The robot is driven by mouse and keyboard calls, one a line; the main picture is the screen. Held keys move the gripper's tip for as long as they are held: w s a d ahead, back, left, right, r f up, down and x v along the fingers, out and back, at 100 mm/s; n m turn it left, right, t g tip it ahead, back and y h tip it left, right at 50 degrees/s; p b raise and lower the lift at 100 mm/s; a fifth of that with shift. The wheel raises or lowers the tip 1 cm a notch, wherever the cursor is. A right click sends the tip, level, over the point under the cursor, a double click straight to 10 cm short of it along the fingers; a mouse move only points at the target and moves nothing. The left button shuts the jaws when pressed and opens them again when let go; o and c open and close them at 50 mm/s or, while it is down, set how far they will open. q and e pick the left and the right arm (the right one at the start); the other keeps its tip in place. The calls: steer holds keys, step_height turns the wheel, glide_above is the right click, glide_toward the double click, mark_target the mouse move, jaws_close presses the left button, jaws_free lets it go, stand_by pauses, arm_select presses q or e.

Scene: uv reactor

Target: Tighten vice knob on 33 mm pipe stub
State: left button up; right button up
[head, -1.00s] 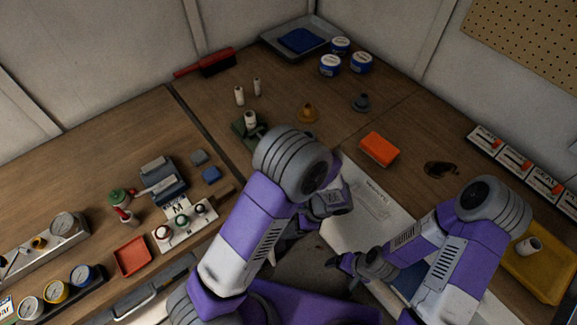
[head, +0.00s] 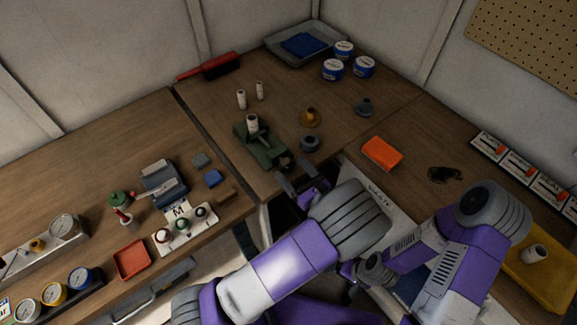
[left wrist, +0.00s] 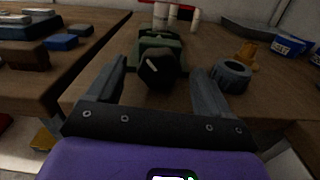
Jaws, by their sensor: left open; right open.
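The green vice (head: 262,148) stands at the front edge of the middle table. A white pipe stub (head: 252,124) stands upright in it. Its dark knob (head: 284,163) faces my left gripper and shows in the left wrist view (left wrist: 157,71) with a pale bar on its face. My left gripper (head: 298,179) is open and empty just in front of the knob. In the left wrist view the fingers (left wrist: 160,80) lie left and right of the knob, apart from it. My right gripper (head: 350,272) is low at centre, partly hidden by my left arm.
A dark grey ring (head: 309,144) sits close right of the vice, with a brass piece (head: 311,118) behind it. Two white stubs (head: 241,99) stand behind the vice. An orange block (head: 382,153) lies to the right. A gap separates the left table from the middle one.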

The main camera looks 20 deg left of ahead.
arm_select(q)
steer(key=shift+x, duration=1.3)
steer(key=c, duration=1)
steer(key=shift+d+r+m+p, duration=0.1)
steer(key=shift+r+m+p, duration=0.1)
steer(key=shift+m+p, duration=0.75)
steer(key=shift+f+m+p, duration=0.15)
steer(key=shift+m+p, duration=0.2)
steer(key=shift+p, duration=0.35)
steer(key=o, duration=1)
